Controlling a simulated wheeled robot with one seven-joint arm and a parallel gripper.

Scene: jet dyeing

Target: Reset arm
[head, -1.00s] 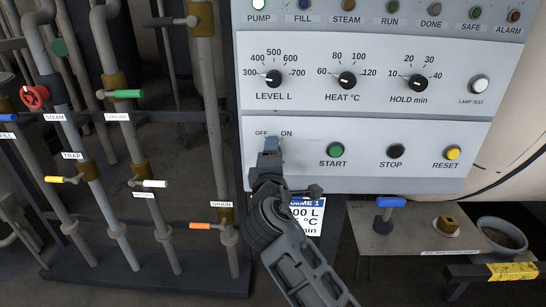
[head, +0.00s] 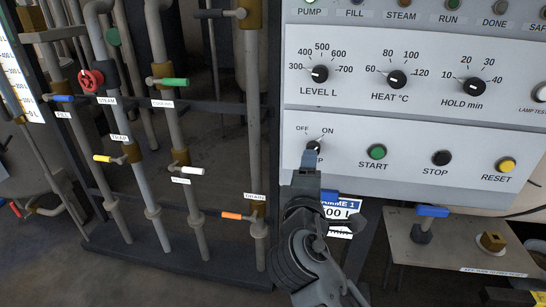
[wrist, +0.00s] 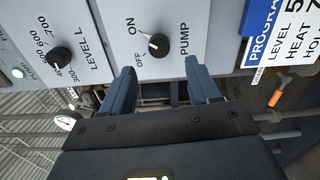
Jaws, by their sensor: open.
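My gripper (head: 312,160) is open and empty, just below the pump knob (head: 313,146) on the control panel (head: 400,190). In the wrist view, the two blue fingers of my gripper (wrist: 160,75) stand apart, and the black pump knob (wrist: 158,44) lies beyond them with clear space between. The knob's white mark seems to point toward ON. In the head view, my fingers hide part of the PUMP label. My arm comes up from the bottom edge of the head view.
The LEVEL knob (head: 320,73) and green START button (head: 377,151) are close by on the panel. Left stands a pipe rack with a red handwheel (head: 91,80) and an orange drain lever (head: 232,215). A blue-handled valve (head: 432,211) sits on a bench at lower right.

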